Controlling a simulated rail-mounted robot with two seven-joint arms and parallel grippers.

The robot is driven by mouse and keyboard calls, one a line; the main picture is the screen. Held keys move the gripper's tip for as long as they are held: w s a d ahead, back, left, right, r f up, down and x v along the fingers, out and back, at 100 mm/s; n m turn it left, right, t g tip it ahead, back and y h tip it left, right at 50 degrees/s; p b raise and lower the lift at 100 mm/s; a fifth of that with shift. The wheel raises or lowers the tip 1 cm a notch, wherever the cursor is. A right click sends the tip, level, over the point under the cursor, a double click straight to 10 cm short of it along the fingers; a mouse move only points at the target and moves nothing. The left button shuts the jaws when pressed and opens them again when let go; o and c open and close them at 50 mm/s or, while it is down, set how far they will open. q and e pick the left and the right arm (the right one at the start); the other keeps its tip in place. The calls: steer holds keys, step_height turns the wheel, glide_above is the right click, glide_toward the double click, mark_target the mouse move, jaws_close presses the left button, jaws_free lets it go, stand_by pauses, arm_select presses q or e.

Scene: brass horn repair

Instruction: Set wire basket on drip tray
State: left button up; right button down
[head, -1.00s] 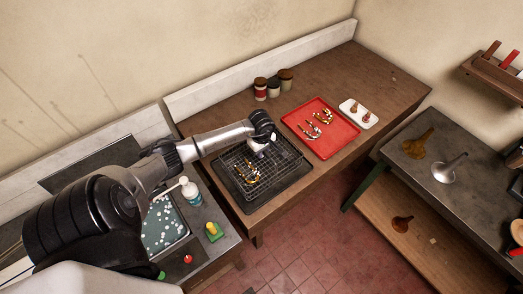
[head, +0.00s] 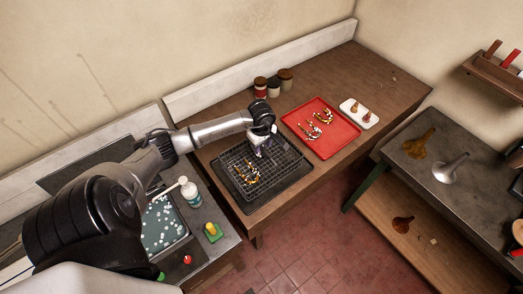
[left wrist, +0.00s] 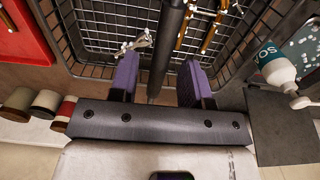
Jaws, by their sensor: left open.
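The wire basket (head: 272,172) sits on the dark drip tray (head: 284,191) on the wooden bench, with the tray's edge showing around its front. Brass parts lie inside the basket. My left gripper (head: 259,153) is over the basket's back part. In the left wrist view its two purple-padded fingers (left wrist: 158,76) are spread apart. A thick dark bar (left wrist: 170,42) runs between them, apart from both pads; it looks like a basket handle. The basket's mesh (left wrist: 105,22) lies beyond the fingers. My right gripper is not in view.
A red tray (head: 335,140) with brass parts and a white dish (head: 365,118) lie right of the basket. Several jars (head: 273,88) stand behind. A white bottle (head: 190,192) and a blue-green basin (head: 163,228) are at left. The bench's far right is clear.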

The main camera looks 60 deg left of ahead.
arm_select(q)
step_height(320, 180, up, 7)
steer(key=shift+r+b, duration=0.15)
steer(key=shift+b, duration=0.55)
steer(key=shift+w+d, duration=0.1)
steer(key=shift+d, duration=0.3)
steer(key=w+d+n+t+h, duration=0.2)
steer(key=d+t+h, duration=0.45)
steer(key=d, duration=1.15)
steer(key=d+r+n+t+h, duration=0.6)
steer(key=d+r+n+t, duration=0.25)
steer(key=n, duration=0.65)
steer(key=s+a+f+n+g+y, duration=0.1)
steer(key=s+a+f+n+y, duration=0.3)
steer(key=n+y, duration=0.65)
steer(key=s+a+f+n+y, duration=0.25)
steer(key=f+n+y, duration=0.25)
steer(key=n, duration=1.1)
steer(key=s+d+f+n+g+h, duration=0.1)
steer(key=s+d+f+n+g, duration=0.2)
steer(key=s, duration=0.5)
steer(key=s+d+f+n+g+h, duration=0.2)
steer(key=s+d+f+n+g, duration=0.2)
steer(key=s+g, duration=0.3)
steer(key=shift+s+f, duration=0.75)
steer(key=shift+s, duration=0.15)
